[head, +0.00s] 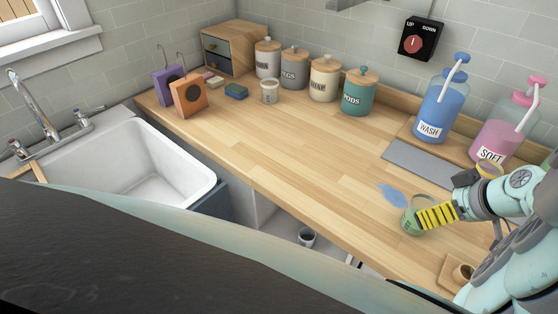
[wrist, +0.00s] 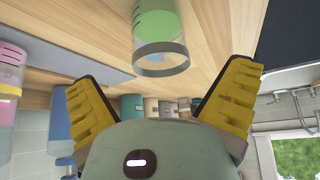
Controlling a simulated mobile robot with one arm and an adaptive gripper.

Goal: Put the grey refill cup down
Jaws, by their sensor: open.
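A clear, greyish cup with green in it (head: 409,222) stands on the wooden counter near its front edge. It also shows in the wrist view (wrist: 160,50), ahead of and between my spread fingers. My gripper (head: 428,217) is open, with its yellow fingers right beside the cup; part of the cup is hidden behind them in the head view. In the wrist view my gripper's fingers (wrist: 160,75) stand wide apart with nothing clamped between them. A small grey cup (head: 307,238) stands lower down, in the open space below the counter.
A blue spill (head: 392,195) lies just behind the cup. A grey mat (head: 430,163), the WASH bottle (head: 437,110) and the SOFT bottle (head: 500,135) are behind. A wooden holder (head: 455,272) is at the front right. The counter's middle is clear.

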